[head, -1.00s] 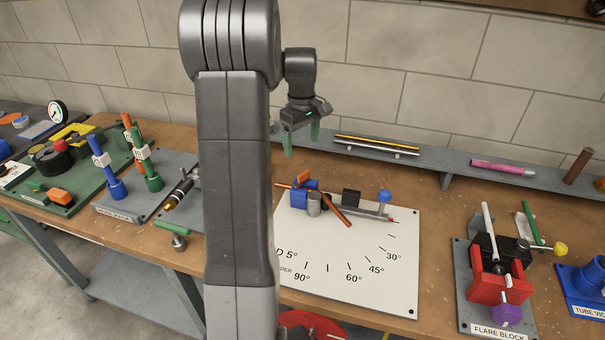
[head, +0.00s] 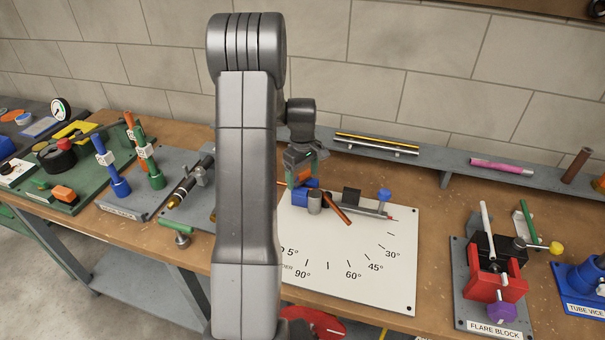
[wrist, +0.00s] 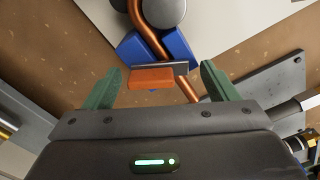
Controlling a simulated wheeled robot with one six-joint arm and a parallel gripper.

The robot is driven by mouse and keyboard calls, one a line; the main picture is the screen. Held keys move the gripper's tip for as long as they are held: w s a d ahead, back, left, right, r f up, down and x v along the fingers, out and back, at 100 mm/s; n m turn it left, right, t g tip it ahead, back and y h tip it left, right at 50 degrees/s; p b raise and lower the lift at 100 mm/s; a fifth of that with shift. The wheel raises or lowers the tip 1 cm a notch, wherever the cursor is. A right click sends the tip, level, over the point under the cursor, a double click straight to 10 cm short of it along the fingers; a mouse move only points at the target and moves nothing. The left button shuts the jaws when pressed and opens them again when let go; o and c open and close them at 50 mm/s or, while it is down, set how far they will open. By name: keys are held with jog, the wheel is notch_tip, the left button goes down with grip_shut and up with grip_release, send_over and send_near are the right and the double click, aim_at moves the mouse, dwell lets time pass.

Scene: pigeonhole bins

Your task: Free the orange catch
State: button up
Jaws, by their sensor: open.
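The orange catch (wrist: 151,78) is a small flat bar with a dark strip along its far edge. It lies across the copper tube (wrist: 148,32) at the blue block (wrist: 178,48) of the bender. My gripper (wrist: 161,71) is open, with one green finger on each side of the catch and a gap to both. In the head view my gripper (head: 304,172) is low over the back left of the bender, above the blue block (head: 302,198). There the catch is largely hidden by the gripper.
The white bender plate (head: 350,265) with angle marks lies in front, with a grey post (head: 315,203) and a blue knob (head: 384,195) on it. A grey rail (head: 430,171) runs behind. The red flare block (head: 495,285) stands to the right.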

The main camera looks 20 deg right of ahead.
jog(key=c, duration=1)
jog(key=shift+w+m, duration=0.1)
jog(key=shift+m, duration=0.3)
jog(key=shift+w+a+f+m+b, duration=0.1)
jog(key=shift+w+m+b, duration=0.05)
jog(key=shift+m+b, duration=0.7)
jog(key=m, duration=0.2)
jog(key=m+b, duration=0.1)
jog(key=m, duration=0.1)
jog(key=shift+w, duration=0.35)
jog(key=m, duration=0.2)
jog(key=m+b, duration=0.1)
jog(key=m, duration=0.2)
jog(key=shift+w+d+m, duration=0.2)
jog(key=shift+w+m, duration=0.05)
jog(key=shift+w, duration=0.15)
jog(key=o, duration=1)
